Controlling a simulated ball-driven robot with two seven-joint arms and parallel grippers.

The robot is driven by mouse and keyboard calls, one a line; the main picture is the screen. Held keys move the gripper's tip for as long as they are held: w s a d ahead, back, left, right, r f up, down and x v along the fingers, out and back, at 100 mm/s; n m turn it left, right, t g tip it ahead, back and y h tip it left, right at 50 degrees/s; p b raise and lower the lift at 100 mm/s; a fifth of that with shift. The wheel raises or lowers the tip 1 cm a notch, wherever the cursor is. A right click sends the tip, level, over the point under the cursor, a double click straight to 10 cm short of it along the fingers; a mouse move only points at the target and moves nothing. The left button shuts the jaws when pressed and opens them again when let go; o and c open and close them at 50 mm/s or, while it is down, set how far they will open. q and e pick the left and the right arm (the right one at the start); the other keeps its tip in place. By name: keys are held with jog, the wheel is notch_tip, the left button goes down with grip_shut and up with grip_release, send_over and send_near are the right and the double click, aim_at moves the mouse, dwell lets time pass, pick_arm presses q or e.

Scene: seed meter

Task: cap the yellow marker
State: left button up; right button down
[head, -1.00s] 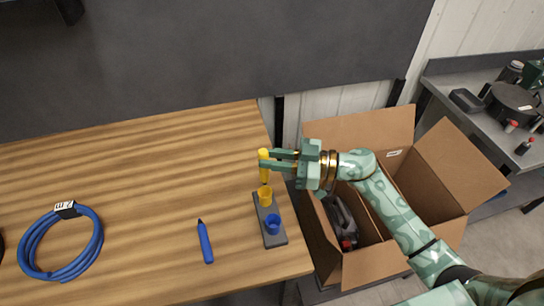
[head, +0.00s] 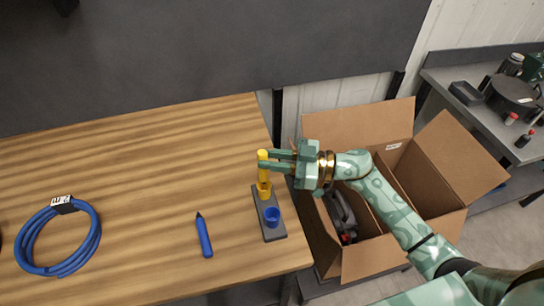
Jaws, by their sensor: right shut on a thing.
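My right gripper (head: 277,161) is shut on the yellow marker (head: 262,157), which it holds upright above the grey cap holder (head: 272,232). The marker's lower end is at the yellow cap (head: 264,190) in the holder; I cannot tell how deep it sits in the cap. The blue cap (head: 271,215) is in the same holder, nearer to me. The blue marker (head: 204,236) lies on the table left of the holder, its dark tip pointing away. My left gripper is not in view.
A coiled blue cable (head: 62,237) lies on the left of the wooden table (head: 140,170). An open cardboard box (head: 432,215) stands right of the table, under my right arm. A grey side bench (head: 455,98) holds several items.

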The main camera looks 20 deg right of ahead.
jog(key=shift+f, duration=0.2)
jog(key=shift+f, duration=0.45)
jog(key=shift+f, duration=0.15)
jog(key=shift+f, duration=0.35)
jog(key=shift+f+b, duration=0.2)
jog(key=shift+b, duration=0.1)
dwell(0.4)
jog(key=shift+f, duration=0.3)
jog(key=shift+f+b, duration=0.45)
jog(key=shift+f, duration=0.3)
dwell(1.0)
